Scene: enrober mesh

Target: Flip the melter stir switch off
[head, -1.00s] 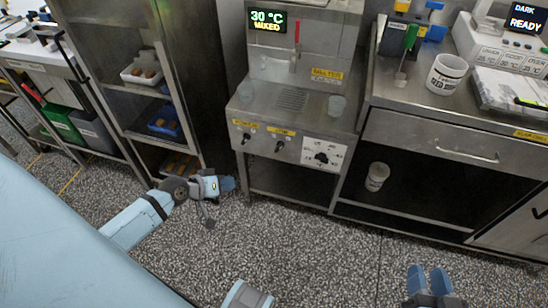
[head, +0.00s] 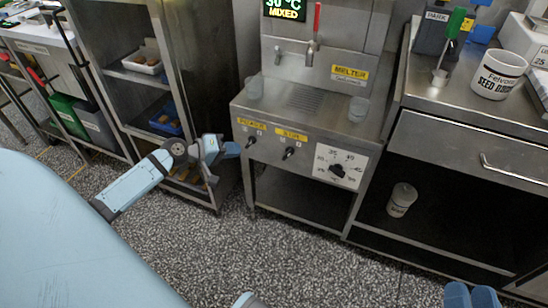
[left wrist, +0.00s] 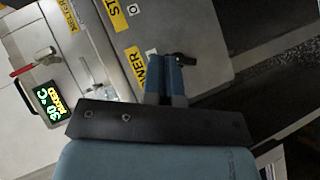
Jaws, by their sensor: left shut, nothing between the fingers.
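The steel melter (head: 300,110) stands in the middle of the head view. Its front carries a black STIR switch (head: 289,153) under a yellow label, to the right of the POWER switch (head: 250,142). My left gripper (head: 236,149) is shut and empty, just left of the POWER switch in the head view. In the left wrist view its fingers (left wrist: 168,75) are close to the POWER switch (left wrist: 183,60); I cannot tell if they touch. The STIR label (left wrist: 118,18) shows at the top there. My right gripper (head: 471,296) is partly visible at the bottom edge.
A dial (head: 338,171) is right of the STIR switch. The melter display (head: 285,10) reads 30 °C MIXED. A steel shelf rack (head: 190,60) stands close on the left, and a counter with a drawer (head: 470,150) on the right. The speckled floor in front is clear.

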